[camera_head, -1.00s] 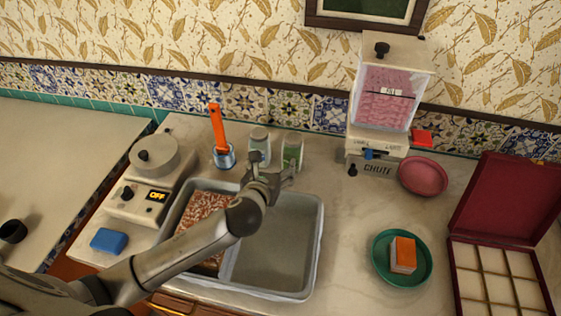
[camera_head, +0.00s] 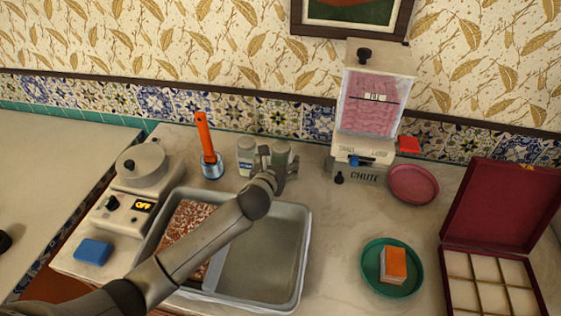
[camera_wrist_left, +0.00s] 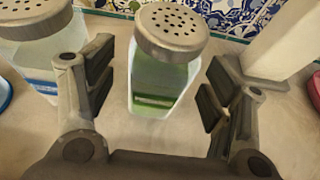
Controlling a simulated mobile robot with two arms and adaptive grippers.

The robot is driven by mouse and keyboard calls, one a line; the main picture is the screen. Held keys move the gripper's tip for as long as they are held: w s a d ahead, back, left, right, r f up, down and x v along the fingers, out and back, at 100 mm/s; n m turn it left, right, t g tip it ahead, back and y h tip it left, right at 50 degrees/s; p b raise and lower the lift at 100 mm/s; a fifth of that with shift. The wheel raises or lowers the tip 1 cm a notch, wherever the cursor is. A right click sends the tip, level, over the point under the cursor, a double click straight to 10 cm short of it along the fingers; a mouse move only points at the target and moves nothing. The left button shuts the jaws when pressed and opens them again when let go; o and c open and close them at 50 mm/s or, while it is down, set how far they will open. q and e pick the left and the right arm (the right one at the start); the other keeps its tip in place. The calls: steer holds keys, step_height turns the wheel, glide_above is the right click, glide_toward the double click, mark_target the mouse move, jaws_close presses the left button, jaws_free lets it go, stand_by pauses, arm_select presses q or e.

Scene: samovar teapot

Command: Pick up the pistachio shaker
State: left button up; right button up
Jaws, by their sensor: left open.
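The green-filled shaker, the pistachio one by its colour, has a grey perforated lid (camera_wrist_left: 172,28) and stands upright on the counter behind the tray, partly hidden by my gripper in the head view (camera_head: 281,148). My left gripper (camera_wrist_left: 158,95) is open, with one finger on each side of this shaker and visible gaps to it in the wrist view. In the head view, the left gripper (camera_head: 277,168) reaches over the tray's back edge to the shaker. My right gripper is not in view.
A second shaker (camera_head: 246,155) with a blue label stands just left, close to my left finger. The pink-filled dispenser (camera_head: 370,105) stands to the right. An orange-handled tool in a cup (camera_head: 211,167) is further left. The grey two-part tray (camera_head: 265,255) lies below my arm.

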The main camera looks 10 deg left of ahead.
arm_select(q)
steer(key=x, duration=0.2)
steer(key=shift+w+f, duration=0.2)
steer(key=shift+w, duration=0.1)
steer(key=shift+c, duration=0.8)
steer(key=c, duration=1.1)
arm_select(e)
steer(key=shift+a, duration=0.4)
arm_select(q)
steer(key=shift+r, duration=0.1)
